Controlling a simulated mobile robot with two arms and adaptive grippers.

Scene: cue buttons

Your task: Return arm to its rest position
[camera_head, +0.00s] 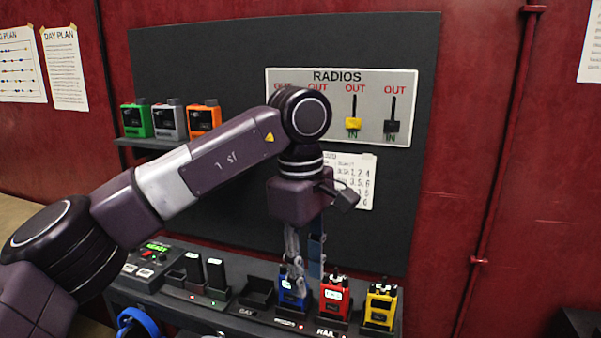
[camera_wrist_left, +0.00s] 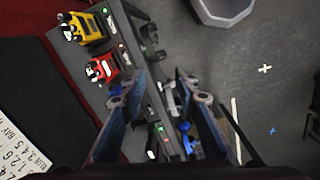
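My left arm comes in from the left in the head view and bends down at the wrist. My left gripper (camera_head: 305,270) points down in front of the board, just above the blue radio (camera_head: 293,298) on the charging shelf (camera_head: 254,313). In the left wrist view the fingers of my left gripper (camera_wrist_left: 160,80) are spread, with nothing held between them. The blue radio is partly hidden behind a finger there. The red radio (camera_head: 334,297) and yellow radio (camera_head: 380,306) stand to its right in the head view. My right gripper is not in view.
A RADIOS panel (camera_head: 287,78) with sliders is on the dark board (camera_head: 230,50). Green (camera_head: 137,119), grey (camera_head: 170,121) and orange (camera_head: 203,119) radios stand on an upper ledge. Blue headphones (camera_head: 140,324) hang below the shelf. A red pipe (camera_head: 497,190) runs down the wall.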

